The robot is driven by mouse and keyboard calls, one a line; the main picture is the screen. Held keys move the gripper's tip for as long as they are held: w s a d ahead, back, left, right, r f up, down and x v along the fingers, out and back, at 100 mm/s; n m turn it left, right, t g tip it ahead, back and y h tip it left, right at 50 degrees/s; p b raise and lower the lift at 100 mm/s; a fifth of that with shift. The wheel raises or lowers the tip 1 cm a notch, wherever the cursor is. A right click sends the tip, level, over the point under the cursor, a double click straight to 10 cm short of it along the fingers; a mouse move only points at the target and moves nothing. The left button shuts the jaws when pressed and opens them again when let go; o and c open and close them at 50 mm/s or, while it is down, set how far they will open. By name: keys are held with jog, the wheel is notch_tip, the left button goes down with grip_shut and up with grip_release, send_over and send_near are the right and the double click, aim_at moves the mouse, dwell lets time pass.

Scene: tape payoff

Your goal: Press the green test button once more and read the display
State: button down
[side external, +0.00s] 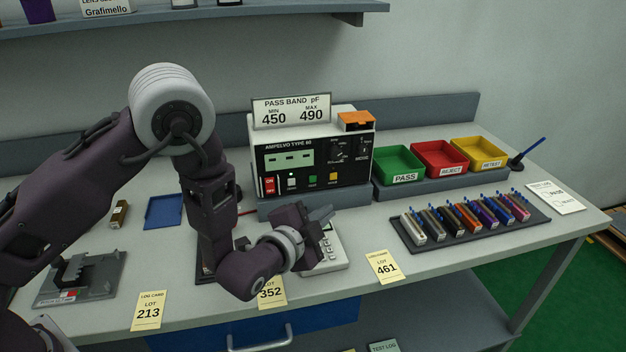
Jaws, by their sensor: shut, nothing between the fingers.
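The tester (360,160), marked AMPELVO TYPE 80, stands at the back middle of the bench. Its pale green display (289,160) shows dashes and no number. The small green button (312,181) is on the lower front panel, between a white button (291,183) and a yellow button (333,177). My gripper (324,213) is shut and empty. It is in front of and below the panel, apart from the green button, above a pale keypad-like device (334,250) that it partly hides.
A red ON/OFF switch (269,186) is left of the buttons. A PASS BAND sign (291,112) reads MIN 450, MAX 490. Green (399,178), red (440,171) and yellow (482,164) bins stand right of the tester. A dark tray (405,238) holds several coloured parts. Lot cards lie along the front edge.

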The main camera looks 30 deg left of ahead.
aim_at(313, 179)
jog(key=shift+f, duration=0.15)
jog(key=shift+w+a, duration=3.1)
jog(key=shift+w+a, duration=0.3)
jog(key=shift+w+a, duration=0.25)
dwell(0.8)
jog(key=shift+s+d, duration=0.55)
jog(key=shift+s, duration=0.05)
